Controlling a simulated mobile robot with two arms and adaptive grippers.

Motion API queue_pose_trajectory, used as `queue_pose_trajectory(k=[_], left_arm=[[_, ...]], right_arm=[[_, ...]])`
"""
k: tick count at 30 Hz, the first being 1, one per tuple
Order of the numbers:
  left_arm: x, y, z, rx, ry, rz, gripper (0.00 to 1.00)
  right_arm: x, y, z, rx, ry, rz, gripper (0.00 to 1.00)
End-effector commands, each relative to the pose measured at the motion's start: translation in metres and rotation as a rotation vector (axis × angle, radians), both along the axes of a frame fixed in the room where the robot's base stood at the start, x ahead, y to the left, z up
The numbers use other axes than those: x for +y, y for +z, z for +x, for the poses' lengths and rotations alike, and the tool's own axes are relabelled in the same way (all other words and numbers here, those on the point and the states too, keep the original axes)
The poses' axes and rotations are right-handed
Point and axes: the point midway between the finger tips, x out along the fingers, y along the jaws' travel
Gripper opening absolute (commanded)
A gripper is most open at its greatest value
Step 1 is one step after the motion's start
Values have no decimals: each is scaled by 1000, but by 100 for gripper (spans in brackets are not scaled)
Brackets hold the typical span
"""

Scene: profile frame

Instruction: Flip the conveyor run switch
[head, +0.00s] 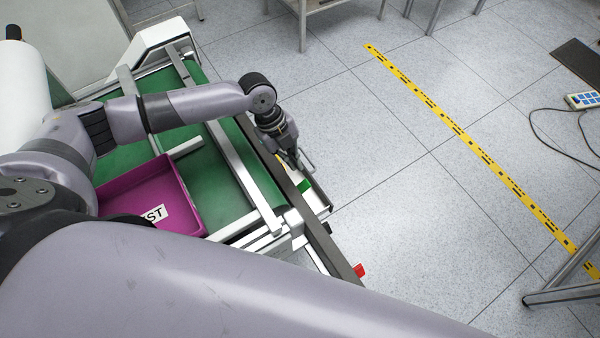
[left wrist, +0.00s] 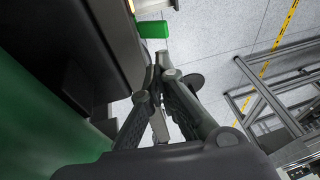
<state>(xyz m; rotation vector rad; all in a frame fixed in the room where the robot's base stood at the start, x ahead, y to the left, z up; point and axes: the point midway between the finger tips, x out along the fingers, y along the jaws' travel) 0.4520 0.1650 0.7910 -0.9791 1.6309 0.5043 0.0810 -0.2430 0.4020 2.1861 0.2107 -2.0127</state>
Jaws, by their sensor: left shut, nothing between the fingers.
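A small green part (head: 304,186), which looks like the run switch, sits on the outer side of the conveyor frame (head: 318,240). It also shows in the left wrist view as a green block (left wrist: 153,29) at the top. My left gripper (head: 296,162) is beside the outer rail, just behind the green part in the head view. Its fingers (left wrist: 160,68) are shut and empty, and they appear apart from the green block. Whether the switch is on or off cannot be told. My right gripper is out of view.
A magenta bin (head: 180,198) stands on the green conveyor belt (head: 222,186). A red part (head: 359,270) sticks out near the rail's front end. Yellow tape (head: 470,146) crosses the open floor to the right. A pendant (head: 582,101) with a cable lies at far right.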

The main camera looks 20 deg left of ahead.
Motion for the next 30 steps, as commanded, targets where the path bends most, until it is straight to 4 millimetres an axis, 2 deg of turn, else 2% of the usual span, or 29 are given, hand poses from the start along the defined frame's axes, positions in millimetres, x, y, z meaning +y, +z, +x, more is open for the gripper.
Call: queue_pose_trajectory(k=[15,21,30], left_arm=[[-28,-78,-5,3,0,0,0],[-32,-90,-5,1,1,1,0],[-32,-91,-5,1,0,1,0]], right_arm=[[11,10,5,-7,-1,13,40],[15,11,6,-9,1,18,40],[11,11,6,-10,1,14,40]])
